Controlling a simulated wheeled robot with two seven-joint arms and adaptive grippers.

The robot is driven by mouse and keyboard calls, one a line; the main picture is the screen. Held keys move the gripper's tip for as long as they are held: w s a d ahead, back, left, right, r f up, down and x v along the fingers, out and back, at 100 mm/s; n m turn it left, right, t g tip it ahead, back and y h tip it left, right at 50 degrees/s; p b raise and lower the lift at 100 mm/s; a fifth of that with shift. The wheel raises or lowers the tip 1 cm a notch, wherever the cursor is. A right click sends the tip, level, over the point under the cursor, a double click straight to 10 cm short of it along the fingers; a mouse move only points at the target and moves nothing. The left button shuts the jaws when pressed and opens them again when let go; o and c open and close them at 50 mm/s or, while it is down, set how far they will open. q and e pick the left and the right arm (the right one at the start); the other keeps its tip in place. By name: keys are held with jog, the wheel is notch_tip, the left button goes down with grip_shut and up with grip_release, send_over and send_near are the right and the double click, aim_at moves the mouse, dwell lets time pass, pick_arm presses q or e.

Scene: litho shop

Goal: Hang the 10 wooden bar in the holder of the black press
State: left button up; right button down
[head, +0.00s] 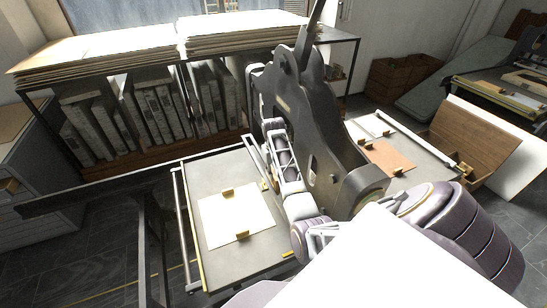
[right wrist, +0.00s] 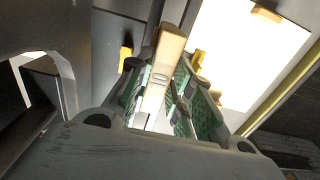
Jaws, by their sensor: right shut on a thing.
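My right gripper (right wrist: 172,88) is shut on a pale wooden bar (right wrist: 163,65), seen end-on between its green-padded fingers in the right wrist view. A dark mark shows on the bar's face, but I cannot read the number. The black press (head: 312,115) stands in the middle of the head view, with a dark, tall side frame. My right arm reaches in from the right to the press, and its wrist is close against the frame. The bar is not clear in the head view. I cannot make out the press's holder. My left gripper is out of view.
The grey press bed (head: 205,180) carries a white sheet (head: 236,216) with brass clips. A second bed (head: 425,162) on the right holds a brown sheet (head: 388,155). A rack (head: 110,160) of slabs stands behind. A large white surface fills the bottom right.

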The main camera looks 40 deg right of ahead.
jog(key=shift+f, duration=0.75)
jog(key=shift+f, duration=0.1)
jog(key=c, duration=1.2)
grip_release()
jog(key=shift+r, duration=3.8)
jog(key=shift+f, duration=0.1)
